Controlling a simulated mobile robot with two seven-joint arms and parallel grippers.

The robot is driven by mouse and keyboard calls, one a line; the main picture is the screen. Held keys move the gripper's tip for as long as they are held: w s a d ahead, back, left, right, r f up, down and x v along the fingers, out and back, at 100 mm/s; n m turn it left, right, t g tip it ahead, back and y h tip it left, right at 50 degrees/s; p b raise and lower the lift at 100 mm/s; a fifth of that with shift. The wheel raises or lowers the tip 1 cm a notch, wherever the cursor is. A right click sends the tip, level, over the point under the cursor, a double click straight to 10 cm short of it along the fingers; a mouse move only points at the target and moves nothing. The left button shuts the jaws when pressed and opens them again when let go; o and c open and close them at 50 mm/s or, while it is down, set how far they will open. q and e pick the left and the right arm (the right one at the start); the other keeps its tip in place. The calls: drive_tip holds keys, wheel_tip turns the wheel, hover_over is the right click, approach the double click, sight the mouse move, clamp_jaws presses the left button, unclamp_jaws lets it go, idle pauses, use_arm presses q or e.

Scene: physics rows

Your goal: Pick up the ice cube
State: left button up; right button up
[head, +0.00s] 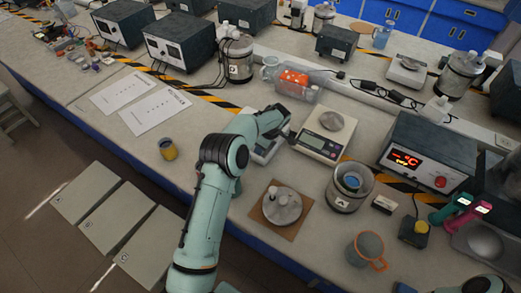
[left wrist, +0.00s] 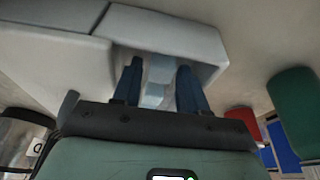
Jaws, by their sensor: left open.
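My left gripper (left wrist: 158,90) is open in the left wrist view, its two dark blue fingers reaching into the recess of a pale grey-white holder (left wrist: 160,30). A pale blue, translucent block, which looks like the ice cube (left wrist: 157,76), lies between the fingers. I cannot tell whether either finger touches it. In the head view the left gripper (head: 284,132) is over the bench beside a white balance (head: 318,149); the ice cube cannot be made out there. A dark part of my right arm, perhaps its gripper (head: 488,285), shows at the bottom right edge; its fingers are not clear.
A round metal piece on a brown board (head: 270,225), a glass vessel (head: 348,188) and an orange-handled mug (head: 366,250) stand near the bench front. A heater box with a red display (head: 425,155) stands to the right. Papers (head: 140,104) lie left; the bench around them is mostly clear.

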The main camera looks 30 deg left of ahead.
use_arm(q)
drive_tip(key=c, duration=0.7)
drive_tip(key=shift+o, duration=0.2)
wheel_tip(320, 180, up, 10)
drive_tip(key=shift+s+f, duration=0.1)
drive_tip(key=shift+s, duration=0.05)
